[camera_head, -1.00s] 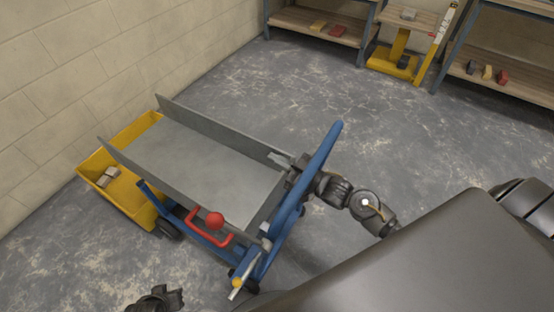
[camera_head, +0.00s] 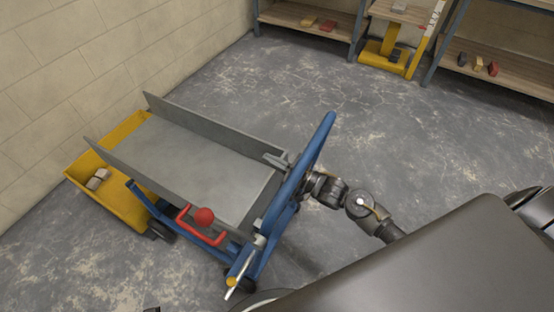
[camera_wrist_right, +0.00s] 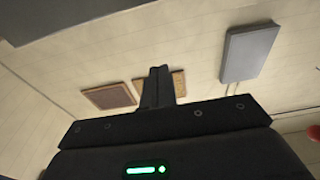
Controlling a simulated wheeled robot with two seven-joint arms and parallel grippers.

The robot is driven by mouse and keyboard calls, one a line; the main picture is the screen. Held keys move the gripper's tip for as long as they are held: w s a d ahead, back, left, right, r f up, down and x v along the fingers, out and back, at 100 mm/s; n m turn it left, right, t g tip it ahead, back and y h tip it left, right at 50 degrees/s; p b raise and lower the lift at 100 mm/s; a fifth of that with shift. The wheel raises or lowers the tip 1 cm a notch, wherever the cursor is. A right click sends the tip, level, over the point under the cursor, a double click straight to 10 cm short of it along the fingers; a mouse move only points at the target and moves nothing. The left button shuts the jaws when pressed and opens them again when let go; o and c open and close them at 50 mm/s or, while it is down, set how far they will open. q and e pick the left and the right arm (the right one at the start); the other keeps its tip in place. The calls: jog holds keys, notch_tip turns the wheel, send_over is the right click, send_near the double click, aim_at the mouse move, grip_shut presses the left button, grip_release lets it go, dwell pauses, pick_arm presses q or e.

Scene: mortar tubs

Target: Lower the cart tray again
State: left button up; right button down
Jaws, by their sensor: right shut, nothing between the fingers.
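The cart's grey tray (camera_head: 185,160) has two raised side walls and stands over a blue frame, its far end beside the yellow tub (camera_head: 127,205). I cannot tell exactly how far it is tilted. A red ball knob (camera_head: 204,216) and a red bent bar (camera_head: 190,228) are on the cart's near side. The blue push handle (camera_head: 318,150) rises at the right end. My right gripper (camera_head: 276,159) is shut and empty, past the handle by the tray's right end; contact is unclear. Its shut fingers also show in the right wrist view (camera_wrist_right: 158,86). My left gripper is out of view.
The yellow tub against the block wall (camera_head: 70,70) holds pale blocks (camera_head: 98,179). Shelves (camera_head: 310,26) with bricks and a yellow lift stand (camera_head: 391,56) are at the back. The floor (camera_head: 390,130) between cart and shelves is clear.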

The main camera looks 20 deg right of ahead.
jog(key=v, duration=1)
jog(key=shift+s+d, duration=0.25)
jog(key=shift+s, duration=0.05)
